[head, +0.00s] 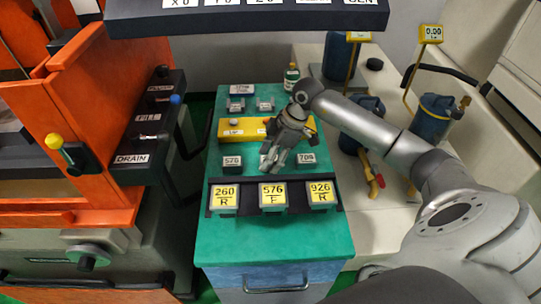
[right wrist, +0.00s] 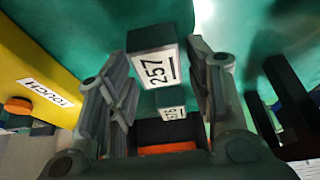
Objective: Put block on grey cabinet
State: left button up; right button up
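My right gripper (head: 271,160) is over the green cabinet top, between a small grey block labelled 576 (head: 232,161) and one labelled 704 (head: 306,159). In the right wrist view, a grey block with a white 257 label (right wrist: 155,67) is between the spread fingertips of my right gripper (right wrist: 158,60). I cannot tell whether both fingers touch it or whether it is lifted. The head view hides this block behind the gripper. The 576 block also shows in the right wrist view (right wrist: 172,113). The green-topped cabinet (head: 275,238) has a blue-grey front. My left gripper is not in view.
Yellow-labelled blocks 260 (head: 224,195), 576 (head: 272,194) and 926 (head: 321,192) stand along a black strip. Behind is a yellow bar (head: 240,129) and a small bottle (head: 291,76). An orange machine (head: 105,85) stands left; a pale cabinet with blue canisters (head: 435,115) stands right.

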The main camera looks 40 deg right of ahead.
jog(key=shift+o, duration=0.2)
jog(key=b+v, duration=0.2)
jog(key=v, duration=1)
jog(key=shift+r, duration=0.1)
